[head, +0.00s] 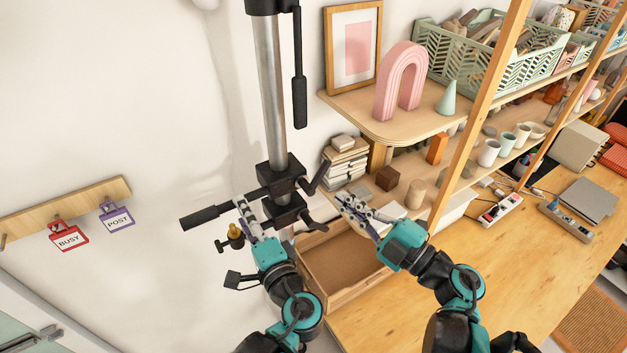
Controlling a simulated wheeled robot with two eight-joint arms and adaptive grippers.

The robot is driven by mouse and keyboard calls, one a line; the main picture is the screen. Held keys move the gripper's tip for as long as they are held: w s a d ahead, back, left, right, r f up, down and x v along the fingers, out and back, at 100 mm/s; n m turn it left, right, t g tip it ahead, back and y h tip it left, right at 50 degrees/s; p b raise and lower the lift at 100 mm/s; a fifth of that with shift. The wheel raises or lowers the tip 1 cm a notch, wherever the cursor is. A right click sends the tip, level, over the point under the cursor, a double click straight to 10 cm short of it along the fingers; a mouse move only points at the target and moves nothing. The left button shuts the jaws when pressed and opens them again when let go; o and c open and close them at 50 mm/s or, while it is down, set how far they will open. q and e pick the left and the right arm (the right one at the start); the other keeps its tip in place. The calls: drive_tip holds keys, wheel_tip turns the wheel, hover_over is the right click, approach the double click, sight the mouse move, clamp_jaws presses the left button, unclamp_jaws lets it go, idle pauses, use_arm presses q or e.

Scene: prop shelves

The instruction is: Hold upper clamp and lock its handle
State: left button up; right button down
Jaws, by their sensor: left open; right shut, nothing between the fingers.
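A steel column (270,95) rises along the wall. Black clamp bodies sit on its lower part, the upper clamp (276,177) just above a lower clamp (286,211). A dark lever handle (319,176) angles up at the right of the upper clamp. A black bar with a thick grip (200,216) reaches out to the left. My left gripper (243,207) is open, close to this bar and left of the clamps; I cannot tell whether it touches. My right gripper (345,202) is shut and empty, right of the clamps and apart from the lever handle.
A shelf (395,122) with a pink arch (401,80) juts out at upper right. A small brass-topped knob (235,232) is beside my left gripper. The wall at left holds hanging signs (118,218).

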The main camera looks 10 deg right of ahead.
use_arm(q)
drive_tip(key=v, duration=0.5)
drive_tip(key=shift+s+d, duration=0.15)
drive_tip(key=shift+s, duration=0.25)
